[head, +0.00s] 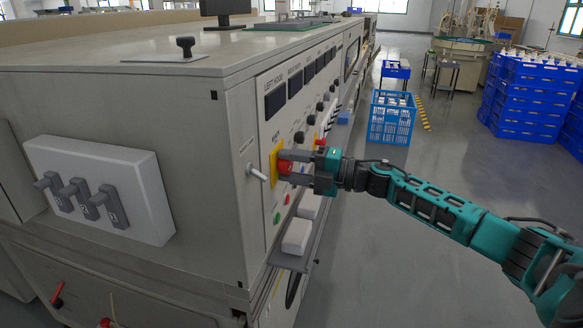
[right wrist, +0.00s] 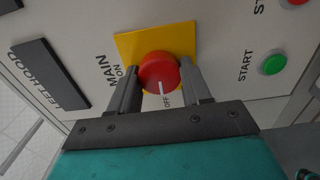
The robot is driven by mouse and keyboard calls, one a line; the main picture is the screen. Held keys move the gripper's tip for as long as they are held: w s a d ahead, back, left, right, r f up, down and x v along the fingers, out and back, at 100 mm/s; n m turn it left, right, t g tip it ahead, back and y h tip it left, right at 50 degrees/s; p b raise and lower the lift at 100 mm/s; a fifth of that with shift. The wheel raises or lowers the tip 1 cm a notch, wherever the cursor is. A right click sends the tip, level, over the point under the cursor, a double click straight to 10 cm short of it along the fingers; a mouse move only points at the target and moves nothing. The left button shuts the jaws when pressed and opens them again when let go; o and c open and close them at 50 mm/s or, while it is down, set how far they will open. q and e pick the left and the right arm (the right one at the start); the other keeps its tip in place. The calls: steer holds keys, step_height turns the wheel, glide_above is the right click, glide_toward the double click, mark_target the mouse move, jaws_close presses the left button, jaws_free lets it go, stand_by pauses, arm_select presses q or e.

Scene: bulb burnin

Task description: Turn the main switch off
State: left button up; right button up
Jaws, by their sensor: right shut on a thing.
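The main switch is a red round knob (head: 284,167) on a yellow plate (head: 274,166) on the front panel of the large grey machine. In the right wrist view the knob (right wrist: 158,68) sits between the two fingers of my right gripper (right wrist: 163,76), which is shut on it. The knob's white mark points down toward the word OFF (right wrist: 166,102). The word ON is at the plate's left edge, by MAIN. In the head view my right gripper (head: 288,168) reaches the knob from the right. My left gripper is not in view.
A green START button (right wrist: 272,64) is on the panel. White boxes (head: 297,236) stand on a ledge below. Blue crates (head: 391,117) stand on the floor behind. The floor to the right is open.

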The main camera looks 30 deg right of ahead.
steer(key=shift+s+a+f, duration=0.1)
steer(key=shift+a+f, duration=0.05)
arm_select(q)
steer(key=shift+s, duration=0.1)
arm_select(e)
steer(key=o, duration=1)
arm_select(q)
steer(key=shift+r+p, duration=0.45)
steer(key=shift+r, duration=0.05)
arm_select(e)
steer(key=shift+v, duration=6.5)
